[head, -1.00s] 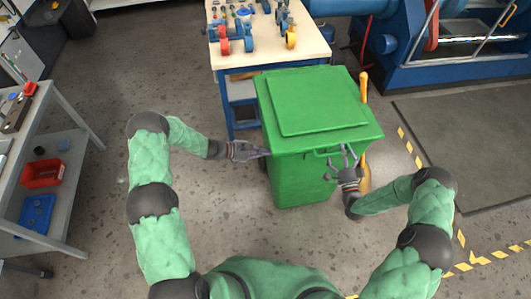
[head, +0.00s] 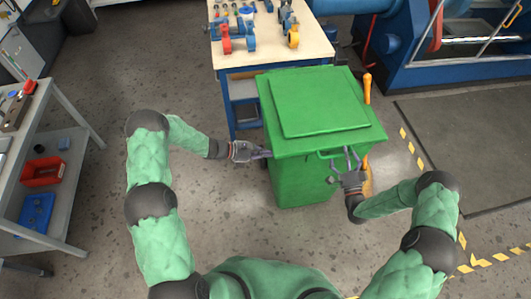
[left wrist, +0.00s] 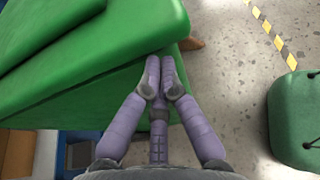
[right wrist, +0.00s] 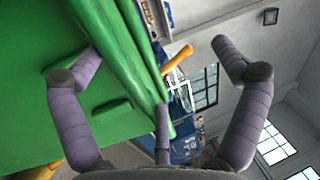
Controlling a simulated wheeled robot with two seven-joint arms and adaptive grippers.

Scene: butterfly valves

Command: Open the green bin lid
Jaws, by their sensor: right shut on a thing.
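The green bin (head: 300,183) stands upright in front of me with its green lid (head: 318,104) down. A green handle bar (head: 330,154) runs along the lid's front edge. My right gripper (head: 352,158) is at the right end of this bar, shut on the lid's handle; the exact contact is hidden. In the right wrist view, the fingers (right wrist: 165,65) look spread beside the green lid (right wrist: 50,95). My left gripper (head: 265,154) is shut and empty, beside the bin's left front corner. In the left wrist view its fingertips (left wrist: 160,78) are together near the lid's edge (left wrist: 100,85).
A workbench (head: 270,50) with valves and tools stands behind the bin. An orange rod-like thing (head: 367,88) is at the bin's right side. A shelf with a red tray (head: 42,172) stands at left. Blue machinery (head: 455,60) is at the back right.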

